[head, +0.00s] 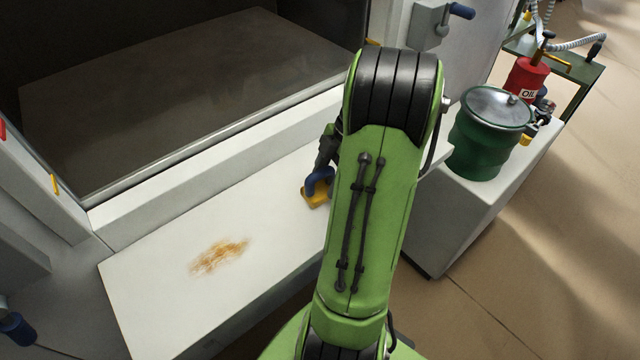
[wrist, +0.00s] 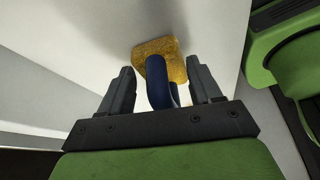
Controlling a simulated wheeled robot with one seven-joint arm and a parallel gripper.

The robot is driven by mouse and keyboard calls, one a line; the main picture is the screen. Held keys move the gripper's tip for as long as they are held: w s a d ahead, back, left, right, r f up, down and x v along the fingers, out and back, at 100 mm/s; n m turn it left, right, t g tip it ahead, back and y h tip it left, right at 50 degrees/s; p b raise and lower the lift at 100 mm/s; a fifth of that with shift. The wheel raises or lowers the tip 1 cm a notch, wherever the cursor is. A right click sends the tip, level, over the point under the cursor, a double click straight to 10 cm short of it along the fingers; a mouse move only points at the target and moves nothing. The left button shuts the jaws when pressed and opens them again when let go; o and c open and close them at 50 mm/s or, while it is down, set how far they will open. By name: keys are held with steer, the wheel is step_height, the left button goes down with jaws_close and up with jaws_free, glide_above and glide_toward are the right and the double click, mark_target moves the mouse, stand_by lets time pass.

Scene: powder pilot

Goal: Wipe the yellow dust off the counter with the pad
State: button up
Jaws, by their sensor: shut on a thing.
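The dust (head: 219,256) is an orange-yellow smear on the white counter (head: 150,300), left of my arm in the head view. The pad (head: 315,197) is a yellow block with a blue handle (head: 319,178), at the counter's right part. My gripper (head: 326,160) is shut on the handle and partly hidden by my arm. In the wrist view, the pad (wrist: 160,58) lies beyond the fingers, its handle between them. The pad is at or close to the counter; I cannot tell whether it touches. It is apart from the dust.
A raised ledge (head: 215,165) and a dark recessed chamber (head: 190,95) lie behind the counter. A green drum (head: 480,140) and a red oil can (head: 526,78) stand to the right, beyond my arm. The counter between pad and dust is clear.

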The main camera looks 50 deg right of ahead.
mark_target(325, 167)
steer(key=shift+r+p, duration=2.1)
steer(key=shift+r, duration=0.5)
steer(key=shift+c, duration=0.2)
steer(key=shift+f, duration=0.1)
steer(key=shift+w, duration=0.1)
